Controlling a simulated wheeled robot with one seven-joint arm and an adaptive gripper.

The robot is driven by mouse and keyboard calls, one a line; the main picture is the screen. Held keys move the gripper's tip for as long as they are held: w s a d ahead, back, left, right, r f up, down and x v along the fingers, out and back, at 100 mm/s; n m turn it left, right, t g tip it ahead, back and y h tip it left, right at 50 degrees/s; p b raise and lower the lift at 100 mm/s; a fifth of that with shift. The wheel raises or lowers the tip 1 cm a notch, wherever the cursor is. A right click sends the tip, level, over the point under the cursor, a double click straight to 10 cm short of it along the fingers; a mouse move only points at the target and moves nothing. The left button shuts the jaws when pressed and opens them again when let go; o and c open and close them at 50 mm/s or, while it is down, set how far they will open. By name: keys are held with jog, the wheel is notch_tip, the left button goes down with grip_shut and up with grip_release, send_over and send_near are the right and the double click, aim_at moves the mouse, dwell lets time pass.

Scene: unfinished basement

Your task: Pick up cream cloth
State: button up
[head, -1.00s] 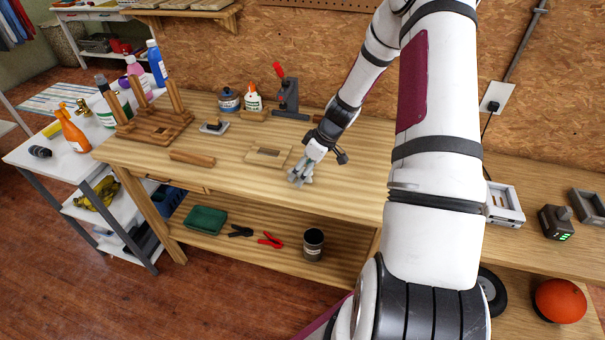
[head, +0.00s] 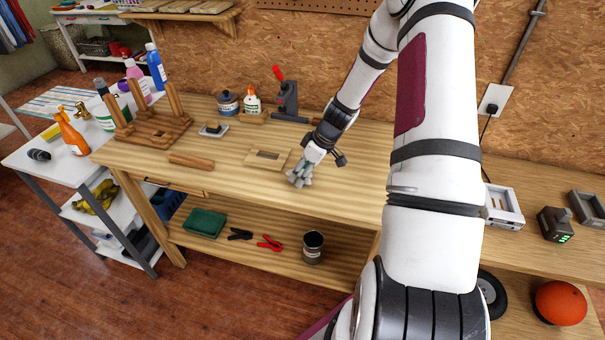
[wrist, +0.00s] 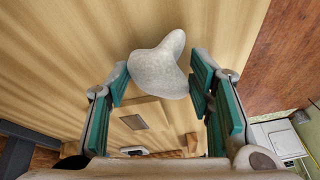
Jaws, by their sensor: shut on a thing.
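The cream cloth (wrist: 158,72) is bunched into a pale, peaked lump in the wrist view. It sits between the teal pads of my gripper (wrist: 161,78), which is shut on it from both sides. In the head view the cloth (head: 299,178) shows as a small grey-white bundle under my gripper (head: 303,168), near the front middle of the wooden workbench (head: 235,190). Whether the cloth still touches the bench top is hard to tell.
A flat wooden block with a slot (head: 267,158) lies just left of the cloth. A wooden bar (head: 191,160) and a pegged wooden stand (head: 152,130) are farther left. A glue bottle (head: 252,100) and a dark press-like tool (head: 288,100) stand behind. Bench front is clear.

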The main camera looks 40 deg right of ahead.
jog(key=shift+r, duration=0.4)
notch_tip(320, 180, up, 2)
jog(key=shift+r, duration=0.1)
jog(key=s+d, duration=0.1)
jog(key=s, duration=0.4)
jog(key=s+d+r, duration=0.1)
jog(key=s, duration=0.4)
jog(key=s+d, duration=0.1)
jog(key=s, duration=0.4)
jog(key=shift+s+d+r, duration=0.15)
jog(key=shift+s+r, duration=0.1)
jog(key=shift+s, duration=0.15)
jog(key=o, duration=0.3)
jog(key=c, duration=0.4)
jog(key=shift+w, duration=0.1)
